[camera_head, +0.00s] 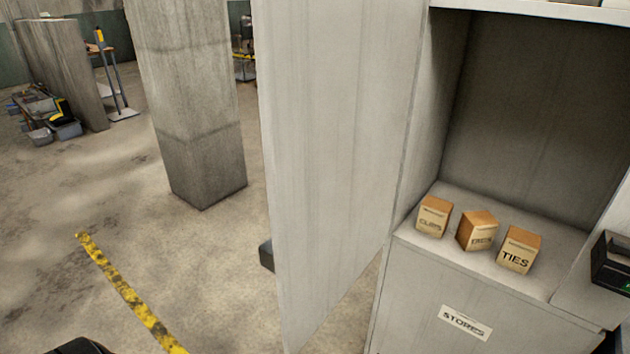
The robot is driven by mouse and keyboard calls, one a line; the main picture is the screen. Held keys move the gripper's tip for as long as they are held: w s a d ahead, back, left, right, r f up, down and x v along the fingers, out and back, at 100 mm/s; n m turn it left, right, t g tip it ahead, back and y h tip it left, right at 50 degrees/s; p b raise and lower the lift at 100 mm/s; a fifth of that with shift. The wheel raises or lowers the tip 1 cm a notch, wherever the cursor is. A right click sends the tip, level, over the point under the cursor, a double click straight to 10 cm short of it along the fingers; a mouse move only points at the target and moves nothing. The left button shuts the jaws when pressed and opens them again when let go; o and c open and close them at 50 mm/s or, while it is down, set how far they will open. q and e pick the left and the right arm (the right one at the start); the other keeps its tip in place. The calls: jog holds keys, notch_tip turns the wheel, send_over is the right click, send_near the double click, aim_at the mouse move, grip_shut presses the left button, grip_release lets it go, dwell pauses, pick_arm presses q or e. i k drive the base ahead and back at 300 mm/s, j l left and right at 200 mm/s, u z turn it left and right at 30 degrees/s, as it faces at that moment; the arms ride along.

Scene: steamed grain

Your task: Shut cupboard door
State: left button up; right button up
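The cupboard door (335,160) is a tall pale grey panel. It stands wide open, swung out from the left side of the cupboard (490,310). A dark block (266,254) shows at the door's left edge, partly hidden behind it; I cannot tell if it is a handle. The cupboard's open compartment is in plain view. No gripper fingers can be made out. A dark shape shows at the bottom left edge and another at the bottom right corner, perhaps parts of my arms. Nothing visible touches the door's near face.
Three small cardboard boxes stand on the cupboard shelf (470,262), clear of the door. A black box (612,262) with a green mark is at the cupboard's right. A concrete pillar (190,100) stands behind left. The floor left of the door is free, with a yellow-black stripe (130,295).

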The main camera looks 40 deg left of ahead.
aim_at(335, 77)
jog(key=i+j+z, duration=0.25)
jog(key=j, duration=0.7)
jog(key=j+z, duration=0.3)
jog(key=j, duration=0.6)
